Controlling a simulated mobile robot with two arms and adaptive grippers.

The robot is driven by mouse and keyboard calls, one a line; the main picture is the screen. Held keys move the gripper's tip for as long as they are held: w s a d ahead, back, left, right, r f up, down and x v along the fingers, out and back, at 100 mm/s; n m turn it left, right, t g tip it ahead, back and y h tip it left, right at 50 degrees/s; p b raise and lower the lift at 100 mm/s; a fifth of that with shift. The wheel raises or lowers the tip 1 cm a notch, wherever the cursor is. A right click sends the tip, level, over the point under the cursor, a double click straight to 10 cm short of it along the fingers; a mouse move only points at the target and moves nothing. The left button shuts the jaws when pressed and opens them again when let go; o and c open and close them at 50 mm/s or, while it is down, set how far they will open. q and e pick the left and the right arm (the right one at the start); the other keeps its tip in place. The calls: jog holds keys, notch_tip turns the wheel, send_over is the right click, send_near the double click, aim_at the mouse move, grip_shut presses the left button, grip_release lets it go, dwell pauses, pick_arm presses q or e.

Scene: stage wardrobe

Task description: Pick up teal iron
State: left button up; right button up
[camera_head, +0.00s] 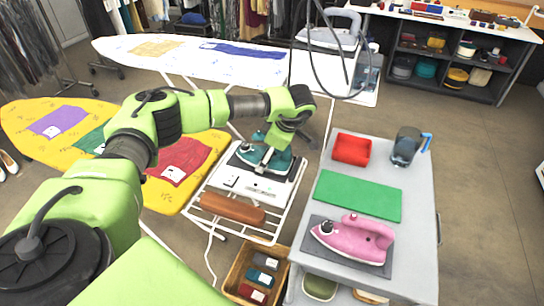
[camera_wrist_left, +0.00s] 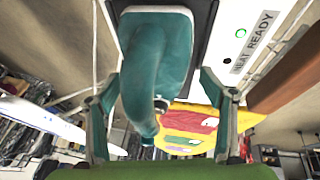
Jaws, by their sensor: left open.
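The teal iron (camera_head: 282,161) rests on a dark pad on the white stand, partly hidden by my left gripper (camera_head: 262,150) in the head view. In the left wrist view the teal iron (camera_wrist_left: 155,65) fills the upper middle, with its curved handle reaching down between the fingers. My left gripper (camera_wrist_left: 158,100) is open, with one finger on each side of the handle. I see a gap beside the right finger; whether the left finger touches the iron I cannot tell. My right gripper is out of view.
A pink iron (camera_head: 355,238), green mat (camera_head: 358,195), red tray (camera_head: 351,149) and blue-grey jug (camera_head: 406,147) stand on the grey table at right. A brown roll (camera_head: 232,209) lies at the stand's front. Ironing boards (camera_head: 30,112) stand behind and left. Floor at far right is clear.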

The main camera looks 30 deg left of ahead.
pick_arm(q)
jog(key=shift+d, duration=0.1)
jog(key=c, duration=1.3)
jog(key=shift+r, duration=0.1)
jog(key=shift+r, duration=0.1)
